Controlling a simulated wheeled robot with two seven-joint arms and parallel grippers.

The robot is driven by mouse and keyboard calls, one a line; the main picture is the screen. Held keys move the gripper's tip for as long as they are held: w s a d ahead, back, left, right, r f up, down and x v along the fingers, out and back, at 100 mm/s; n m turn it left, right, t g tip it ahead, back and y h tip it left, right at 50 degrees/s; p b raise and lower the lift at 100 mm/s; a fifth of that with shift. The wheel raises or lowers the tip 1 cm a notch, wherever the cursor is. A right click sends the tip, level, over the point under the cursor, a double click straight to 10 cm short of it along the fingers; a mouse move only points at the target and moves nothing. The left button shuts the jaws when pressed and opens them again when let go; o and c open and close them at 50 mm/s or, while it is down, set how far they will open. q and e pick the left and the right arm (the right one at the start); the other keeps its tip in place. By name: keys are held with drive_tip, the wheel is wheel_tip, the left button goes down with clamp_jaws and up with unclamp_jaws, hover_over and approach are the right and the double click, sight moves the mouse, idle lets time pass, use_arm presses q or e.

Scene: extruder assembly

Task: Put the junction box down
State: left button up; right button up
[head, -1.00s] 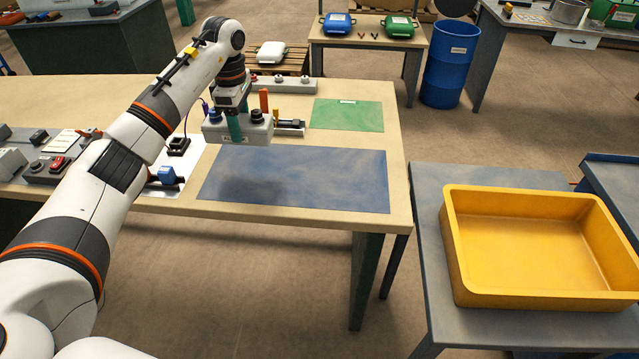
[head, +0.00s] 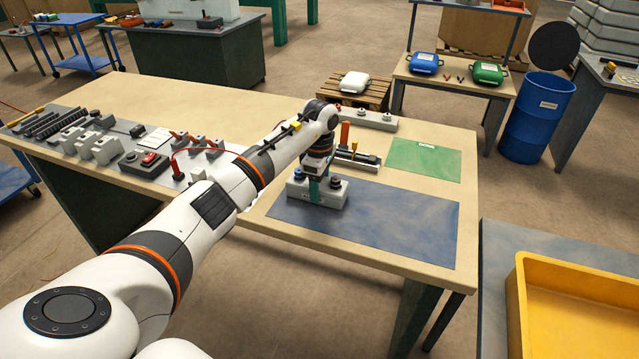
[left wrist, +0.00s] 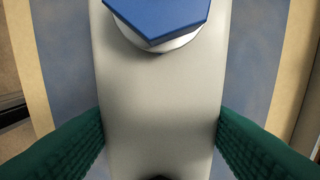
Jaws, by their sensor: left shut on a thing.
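The junction box is a light grey box (head: 332,196) with a blue gland and a dark gland on top. It is low over the upper left part of the blue mat (head: 400,225); it looks level, and I cannot tell for sure whether its base touches the mat. My left gripper (head: 315,188) points down from above, its green fingers shut across the middle of the box. In the left wrist view the grey box (left wrist: 160,100) fills the space between the fingers, with the blue hexagonal cap (left wrist: 160,15) at the top. My right gripper does not show.
A green mat (head: 423,160) lies right of a small rack with upright tools (head: 355,155). Several grey parts and a red-button box (head: 148,158) stand on the table's left. A yellow tray (head: 515,300) is at lower right. The blue mat's right side is clear.

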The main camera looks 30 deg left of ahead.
use_arm(q)
drive_tip(key=shift+f, duration=0.15)
drive_tip(key=o, duration=1.2)
drive_tip(key=shift+c, duration=0.2)
drive_tip(key=shift+r, duration=0.6)
wheel_tip(320, 180, up, 11)
drive_tip(key=b, duration=0.1)
drive_tip(key=shift+b, duration=0.3)
drive_tip(key=shift+r, duration=0.1)
